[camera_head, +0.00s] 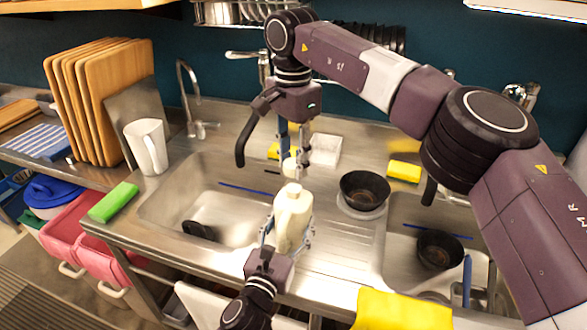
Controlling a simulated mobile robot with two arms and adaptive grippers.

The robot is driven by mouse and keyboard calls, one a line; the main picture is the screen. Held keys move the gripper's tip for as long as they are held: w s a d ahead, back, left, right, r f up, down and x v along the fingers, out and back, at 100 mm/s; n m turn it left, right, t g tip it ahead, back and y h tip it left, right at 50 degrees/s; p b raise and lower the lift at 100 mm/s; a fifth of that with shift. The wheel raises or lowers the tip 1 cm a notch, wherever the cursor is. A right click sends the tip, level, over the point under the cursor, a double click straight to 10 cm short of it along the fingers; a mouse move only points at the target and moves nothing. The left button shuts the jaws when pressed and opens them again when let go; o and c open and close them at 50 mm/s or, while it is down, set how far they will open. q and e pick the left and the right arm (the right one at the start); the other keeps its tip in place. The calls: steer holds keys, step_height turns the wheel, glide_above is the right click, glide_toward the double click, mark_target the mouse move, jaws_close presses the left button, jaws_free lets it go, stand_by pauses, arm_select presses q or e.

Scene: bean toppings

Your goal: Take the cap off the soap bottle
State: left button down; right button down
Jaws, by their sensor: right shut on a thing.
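A cream soap bottle (293,217) stands upright over the strip between the two sinks. My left gripper (288,238) comes from the front edge and has its fingers around the bottle's lower sides. My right gripper (291,156) points down from above, straight over the bottle. It is shut on a small pale cap (290,167), partly covered by the fingers. A small gap shows between this cap and the bottle's top. Whether the bottle's base touches the counter is hidden by the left gripper.
A black bowl (364,190) sits just right of the bottle, and another bowl (438,251) is in the right sink. A white pitcher (147,147), green sponge (114,202) and wooden boards (100,98) are at left. A yellow cloth (401,311) hangs in front.

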arm_select(q)
steer(key=c, duration=0.6)
jaws_free()
steer(key=shift+s, duration=0.1)
